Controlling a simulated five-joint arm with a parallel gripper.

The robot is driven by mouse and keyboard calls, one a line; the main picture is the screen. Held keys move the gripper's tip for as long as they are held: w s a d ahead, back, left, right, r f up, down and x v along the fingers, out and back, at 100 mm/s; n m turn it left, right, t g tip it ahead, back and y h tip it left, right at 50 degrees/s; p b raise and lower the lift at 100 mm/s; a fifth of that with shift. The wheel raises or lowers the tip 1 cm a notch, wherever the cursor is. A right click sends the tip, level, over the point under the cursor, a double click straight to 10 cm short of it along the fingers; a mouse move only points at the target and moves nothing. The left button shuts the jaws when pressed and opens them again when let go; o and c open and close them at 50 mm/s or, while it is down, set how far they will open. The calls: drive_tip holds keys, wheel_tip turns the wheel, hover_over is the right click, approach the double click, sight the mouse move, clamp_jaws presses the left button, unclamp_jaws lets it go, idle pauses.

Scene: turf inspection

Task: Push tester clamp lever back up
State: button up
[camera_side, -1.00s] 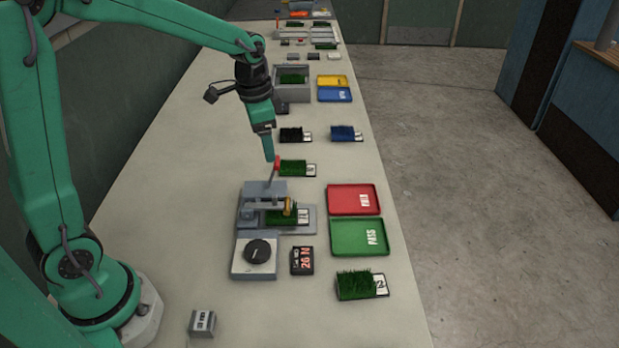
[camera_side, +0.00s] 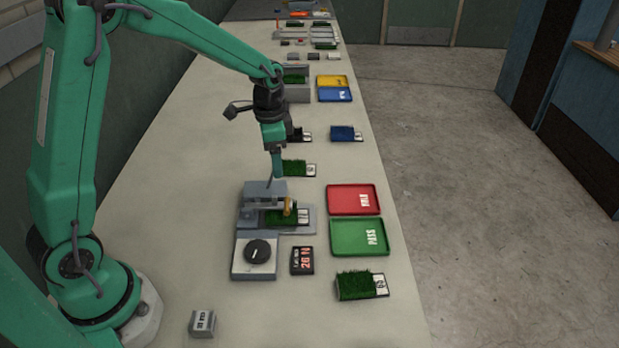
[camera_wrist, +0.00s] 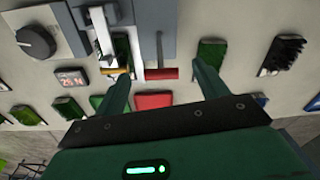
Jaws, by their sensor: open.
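The tester (camera_side: 246,215) is a grey machine on the bench with a turf sample (camera_side: 280,217) under its clamp. Its clamp lever (camera_side: 269,182) is a thin grey rod standing up, slightly tilted. The lever's red handle (camera_wrist: 161,73) shows in the wrist view, but my gripper hides it in the side view. My gripper (camera_side: 277,175) is open at the lever's top. In the wrist view the fingers of my gripper (camera_wrist: 162,72) are spread to either side of the red handle, with a gap on both sides. I cannot tell whether either finger touches it.
A dial box (camera_side: 254,259) and a force display (camera_side: 302,261) stand in front of the tester. Red (camera_side: 353,199) and green (camera_side: 358,237) trays lie to its right. A turf piece (camera_side: 299,168) lies just behind the lever. The bench is clear to the left.

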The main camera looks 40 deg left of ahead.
drive_tip(key=shift+w+a+f, duration=0.1)
drive_tip(key=shift+a+f, duration=0.05)
drive_tip(key=shift+f, duration=2.5)
drive_tip(key=shift+c, duration=0.2)
drive_tip(key=c, duration=1.3)
drive_tip(key=shift+s+a+r+t, duration=0.15)
drive_tip(key=shift+s+a+t, duration=0.15)
drive_tip(key=shift+t, duration=0.2)
drive_tip(key=shift+c, duration=0.2)
drive_tip(key=o, duration=1.4)
drive_tip(key=shift+r, duration=0.15)
drive_tip(key=shift+s+r, duration=0.25)
drive_tip(key=shift+r, duration=1.65)
drive_tip(key=shift+s+r, duration=0.2)
drive_tip(key=shift+r, duration=1.65)
